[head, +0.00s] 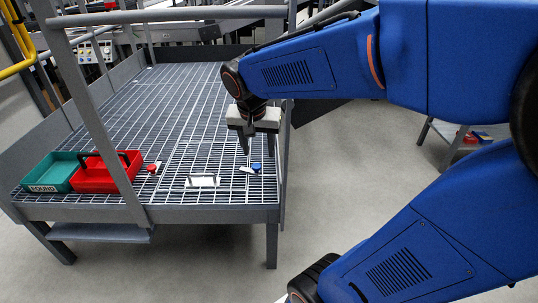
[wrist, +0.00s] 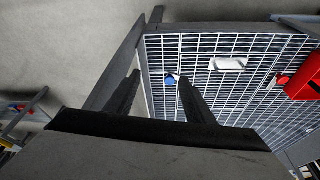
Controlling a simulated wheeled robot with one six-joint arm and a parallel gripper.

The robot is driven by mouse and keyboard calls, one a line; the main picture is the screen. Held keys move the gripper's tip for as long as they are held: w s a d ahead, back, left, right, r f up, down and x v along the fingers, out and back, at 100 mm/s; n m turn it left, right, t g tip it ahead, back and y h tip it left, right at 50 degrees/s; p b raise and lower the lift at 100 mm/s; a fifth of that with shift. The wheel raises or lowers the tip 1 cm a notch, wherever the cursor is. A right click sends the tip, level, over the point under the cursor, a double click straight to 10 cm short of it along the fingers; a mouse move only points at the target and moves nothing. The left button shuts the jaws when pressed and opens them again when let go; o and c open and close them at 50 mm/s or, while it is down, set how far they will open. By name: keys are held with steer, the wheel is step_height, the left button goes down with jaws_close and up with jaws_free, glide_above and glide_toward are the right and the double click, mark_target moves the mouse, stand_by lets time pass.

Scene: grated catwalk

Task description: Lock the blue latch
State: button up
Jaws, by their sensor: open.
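The blue latch (head: 256,167) is a small blue knob with a white piece beside it, on the grating near the catwalk's front right corner. It also shows in the wrist view (wrist: 171,80), between my fingers in the picture and close to the right finger, which may hide part of it. My gripper (head: 259,148) is open and empty, with its fingers pointing down above and just behind the latch, apart from it. The same fingers show in the wrist view (wrist: 158,76). I cannot tell whether the latch is locked.
A red latch (head: 153,168) and a white handle (head: 203,182) are on the grating left of the blue latch. A red toolbox (head: 103,178) stands beside a teal tray (head: 58,160) labelled FOUND. A grey rail post (head: 90,100) crosses the front. Grating behind is clear.

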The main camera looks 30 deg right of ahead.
steer(key=shift+s+a+r+n+t+y, duration=0.15)
steer(key=shift+s+n, duration=0.45)
steer(key=shift+s, duration=0.6)
steer(key=shift+s+n+t+y, duration=0.2)
steer(key=shift+s+n, duration=0.4)
steer(key=shift+s, duration=0.6)
